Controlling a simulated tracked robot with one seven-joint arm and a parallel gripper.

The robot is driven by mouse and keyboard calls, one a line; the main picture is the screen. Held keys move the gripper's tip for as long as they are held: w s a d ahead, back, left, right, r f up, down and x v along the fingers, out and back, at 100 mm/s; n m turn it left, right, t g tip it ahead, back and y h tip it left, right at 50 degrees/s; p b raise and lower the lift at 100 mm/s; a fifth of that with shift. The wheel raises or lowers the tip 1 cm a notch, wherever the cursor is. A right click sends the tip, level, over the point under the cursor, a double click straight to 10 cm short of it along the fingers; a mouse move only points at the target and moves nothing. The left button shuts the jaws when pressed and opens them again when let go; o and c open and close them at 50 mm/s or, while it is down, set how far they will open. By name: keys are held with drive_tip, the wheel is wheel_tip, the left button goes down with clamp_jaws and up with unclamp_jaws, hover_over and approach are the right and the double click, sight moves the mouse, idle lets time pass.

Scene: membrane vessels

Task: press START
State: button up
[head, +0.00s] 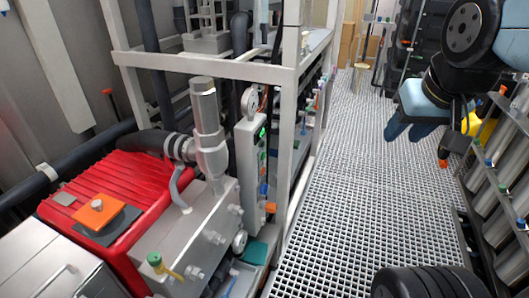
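A narrow grey upright control box (247,150) stands on the near end of the white frame, behind the silver pump cylinder. Its button side faces the walkway and is seen almost edge-on. A small green light or button (262,132) shows near its top, with small coloured parts below. No START label can be read, so I cannot tell which one is START. My gripper (410,131), with dark blue finger-like parts, hangs at the upper right over the walkway, well apart from the box. Nothing is seen in it; the finger gap is unclear.
A red-covered machine (118,205) with a silver cylinder (208,125) fills the left foreground. The white frame (290,110) borders the grated walkway (345,200), which is clear in the middle. A rack of grey vessels (490,205) lines the right side.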

drive_tip(key=shift+c, duration=0.4)
clamp_jaws()
idle(1.3)
